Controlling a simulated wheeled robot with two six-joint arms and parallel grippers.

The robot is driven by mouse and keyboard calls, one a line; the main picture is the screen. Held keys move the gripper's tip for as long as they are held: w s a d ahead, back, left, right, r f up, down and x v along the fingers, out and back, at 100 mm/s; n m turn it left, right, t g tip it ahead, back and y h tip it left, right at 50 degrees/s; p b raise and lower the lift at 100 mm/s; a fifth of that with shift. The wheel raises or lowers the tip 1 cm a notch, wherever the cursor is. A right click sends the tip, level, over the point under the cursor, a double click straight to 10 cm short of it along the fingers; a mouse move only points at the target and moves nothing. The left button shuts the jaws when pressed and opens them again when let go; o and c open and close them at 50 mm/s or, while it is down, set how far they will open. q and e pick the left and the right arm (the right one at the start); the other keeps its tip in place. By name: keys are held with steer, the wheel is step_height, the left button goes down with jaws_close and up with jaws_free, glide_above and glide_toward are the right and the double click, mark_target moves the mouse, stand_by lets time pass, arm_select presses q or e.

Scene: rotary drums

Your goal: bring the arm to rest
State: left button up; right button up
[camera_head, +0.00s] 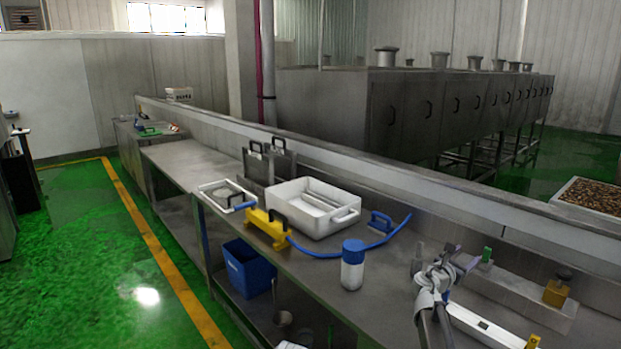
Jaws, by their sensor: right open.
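My right gripper (460,257) is above the right part of the steel bench (335,282). Its arm comes in from the bottom edge. Its fingers are apart and I see nothing held between them. A small green-topped item (487,255) is just right of the fingertips in the picture; I cannot tell how far apart they are in depth. My left gripper is not in view.
A white bottle with a blue cap (352,265) stands left of my right gripper. A white tray (345,217), blue hose (325,255) and yellow block (267,227) are further left. A long white piece (485,328) and amber container (557,292) are at right.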

steer(key=s+a+f+m+g+y, duration=0.2)
steer(key=s+a+f+m, duration=0.2)
steer(key=s+a, duration=0.1)
steer(key=s+a+f+m+g+y, duration=0.2)
steer(key=s+a+f+m, duration=0.3)
steer(key=a, duration=0.3)
steer(key=s+a+f+m+g+y, duration=0.1)
steer(key=s+a+f+m+y, duration=0.1)
steer(key=s+a+f+m, duration=0.2)
steer(key=shift+s+a+f+m+g, duration=0.1)
steer(key=shift+s+a+f+g, duration=0.1)
steer(key=shift+a, duration=0.3)
steer(key=shift+s+a+f+m+g, duration=0.1)
steer(key=shift+a+f, duration=0.05)
steer(key=shift+a, duration=0.4)
steer(key=shift+s+a+f+m+g, duration=0.1)
steer(key=shift+s+a+f, duration=0.1)
steer(key=shift+a, duration=0.3)
steer(key=s+a+f+m+g+y, duration=0.2)
steer(key=s+a+f+m+y, duration=0.1)
steer(key=s+a, duration=0.6)
steer(key=s+a+f+m+g+y, duration=0.3)
steer(key=s+a, duration=0.6)
steer(key=s, duration=0.1)
steer(key=shift+a+f+m, duration=0.15)
steer(key=shift+a+m, duration=0.1)
steer(key=shift+m, duration=0.15)
